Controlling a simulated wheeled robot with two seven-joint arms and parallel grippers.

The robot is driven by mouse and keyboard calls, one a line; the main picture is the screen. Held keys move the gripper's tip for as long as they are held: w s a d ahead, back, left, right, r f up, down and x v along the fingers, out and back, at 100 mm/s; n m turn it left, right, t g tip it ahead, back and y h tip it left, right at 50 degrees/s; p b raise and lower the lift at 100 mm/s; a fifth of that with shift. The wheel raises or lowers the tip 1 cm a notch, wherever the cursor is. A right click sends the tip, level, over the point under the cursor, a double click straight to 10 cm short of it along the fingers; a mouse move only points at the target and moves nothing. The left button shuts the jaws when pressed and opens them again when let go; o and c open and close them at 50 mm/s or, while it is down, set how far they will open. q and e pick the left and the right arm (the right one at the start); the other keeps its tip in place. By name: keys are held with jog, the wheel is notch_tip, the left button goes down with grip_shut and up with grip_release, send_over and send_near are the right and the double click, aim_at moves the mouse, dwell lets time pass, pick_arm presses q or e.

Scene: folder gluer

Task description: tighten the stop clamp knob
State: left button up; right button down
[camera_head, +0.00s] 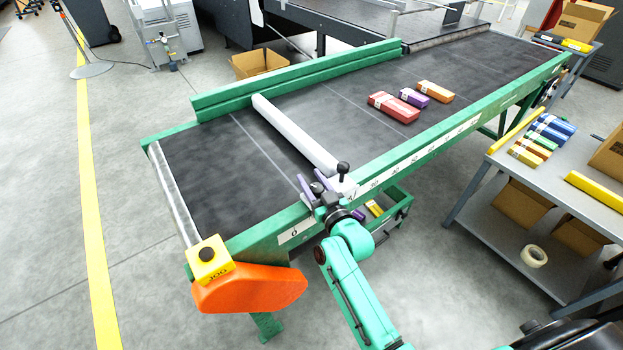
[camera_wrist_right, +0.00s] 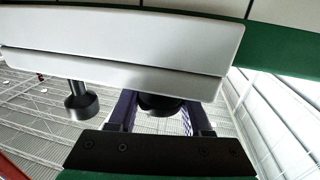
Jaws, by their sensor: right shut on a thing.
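A long white stop bar (camera_head: 295,133) lies across the dark conveyor belt, with its near end at the clamp on the green side rail. A black knob (camera_head: 343,168) stands on top at that end. My right gripper (camera_head: 318,191) is at the rail just left of this knob. In the right wrist view, the purple fingers of the right gripper (camera_wrist_right: 157,115) are on either side of another dark round knob (camera_wrist_right: 160,103) under the pale clamp body (camera_wrist_right: 120,50). The gripper is shut on this knob, which is partly hidden. A black knob on a stem (camera_wrist_right: 81,101) hangs left of the fingers. My left gripper is not in view.
Red (camera_head: 393,107), purple (camera_head: 413,98) and orange (camera_head: 436,91) boxes lie on the belt beyond the bar. A yellow jog button box (camera_head: 209,260) and an orange guard (camera_head: 250,290) are at the near left corner. A grey bench (camera_head: 480,220) stands right.

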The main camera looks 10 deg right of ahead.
jog(key=shift+c, duration=1.7)
grip_release()
jog(key=b+v, duration=0.1)
jog(key=v, duration=1.3)
jog(key=shift+s+b, duration=0.3)
jog(key=shift+b, duration=0.05)
jog(key=s+d+f+g+h, duration=0.1)
jog(key=s+f+g, duration=0.3)
jog(key=f, duration=1.1)
jog(key=s+d+f+g, duration=0.1)
jog(key=s+f+g, duration=0.3)
jog(key=f, duration=1.1)
jog(key=s+d+f+g+h, duration=0.1)
jog(key=s+d+f+g, duration=0.3)
jog(key=s+f, duration=0.4)
jog(key=s+d+f+g+h, duration=0.1)
jog(key=s+d+f+g, duration=0.3)
jog(key=s+f, duration=0.4)
jog(key=s, duration=0.7)
jog(key=shift+s+f+g+h, duration=0.2)
jog(key=shift+f+g+h, duration=0.1)
jog(key=shift+f+h, duration=0.1)
